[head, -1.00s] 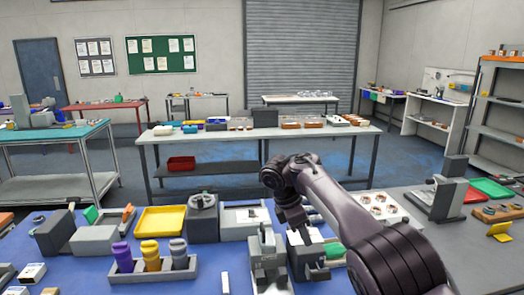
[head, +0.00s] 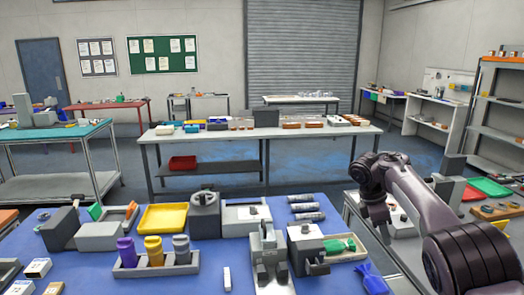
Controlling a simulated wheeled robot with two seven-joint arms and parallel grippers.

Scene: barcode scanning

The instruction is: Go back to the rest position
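My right gripper (head: 377,218) hangs from the dark arm at the right, pointing down beside the right edge of the blue work table (head: 205,275). It is too small and dark to tell whether its fingers are open or shut, and I see nothing held in it. My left gripper is not in view. A grey scanner-like device (head: 268,255) stands on the blue table, left of the gripper and apart from it. A grey box-shaped device (head: 307,243) is just right of it.
A green item (head: 340,245) and a blue item (head: 371,279) lie near the table's right edge. A grey holder (head: 155,266) carries purple, yellow and grey bottles. A yellow tray (head: 163,218) and several silver cylinders (head: 305,207) are behind.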

